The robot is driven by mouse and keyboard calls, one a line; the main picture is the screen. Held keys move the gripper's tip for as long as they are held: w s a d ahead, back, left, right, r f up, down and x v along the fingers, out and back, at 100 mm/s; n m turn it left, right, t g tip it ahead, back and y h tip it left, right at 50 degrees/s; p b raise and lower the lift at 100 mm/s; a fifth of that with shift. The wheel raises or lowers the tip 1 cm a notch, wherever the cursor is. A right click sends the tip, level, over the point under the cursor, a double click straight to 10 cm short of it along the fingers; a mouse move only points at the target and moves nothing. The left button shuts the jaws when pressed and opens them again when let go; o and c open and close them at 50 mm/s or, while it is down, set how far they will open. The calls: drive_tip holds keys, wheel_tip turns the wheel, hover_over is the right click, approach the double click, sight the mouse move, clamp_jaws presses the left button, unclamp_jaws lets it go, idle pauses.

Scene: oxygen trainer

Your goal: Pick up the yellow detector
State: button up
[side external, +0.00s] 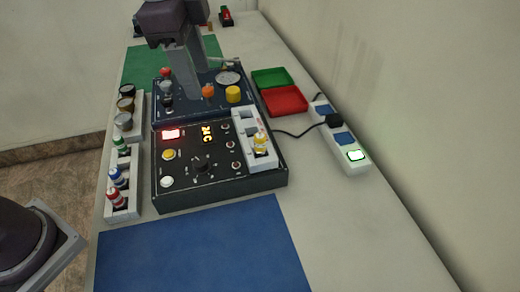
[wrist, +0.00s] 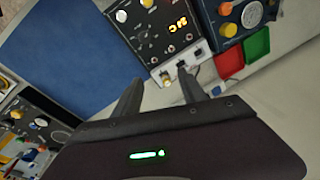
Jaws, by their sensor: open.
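The yellow detector (side external: 260,146) is a small yellow-topped piece with a pale body, standing in a white holder (side external: 240,119) on the right part of the black control panel (side external: 215,190). In the wrist view the yellow detector (wrist: 166,81) shows between the finger tips in the picture, beside the white holder (wrist: 196,58). My gripper (side external: 204,82) is at the top of the side view, fingers downward, in front of the dark blue panel in the picture. In the wrist view my gripper (wrist: 160,77) has its fingers apart with nothing between them. Its exact height is hard to tell.
A white rack (side external: 132,190) with green, blue and red pieces stands left. The dark blue panel (side external: 190,112) carries a yellow cylinder (side external: 233,94) and knobs. Red (side external: 285,99) and green (side external: 275,78) trays and a power strip (side external: 340,140) lie right. A blue mat (side external: 205,250) is clear.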

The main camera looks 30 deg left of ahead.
sight(260, 136)
drive_tip(key=w+d+f+m, duration=0.2)
drive_tip(key=d+f, duration=0.1)
drive_tip(key=w+d+f+m+g, duration=0.1)
drive_tip(key=w+d+f+m, duration=0.1)
drive_tip(key=d+f, duration=0.1)
drive_tip(key=w+d+f+m+g, duration=0.1)
drive_tip(key=w+d+f+m, duration=0.1)
drive_tip(key=d+f, duration=0.1)
drive_tip(key=shift+w+f+m, duration=0.15)
drive_tip(key=shift+f+m, duration=0.15)
drive_tip(key=shift+f, duration=0.15)
drive_tip(key=f, duration=0.4)
drive_tip(key=a+f, duration=0.1)
drive_tip(key=f, duration=0.2)
drive_tip(key=shift+w, duration=0.15)
drive_tip(key=shift+r, duration=0.1)
clamp_jaws()
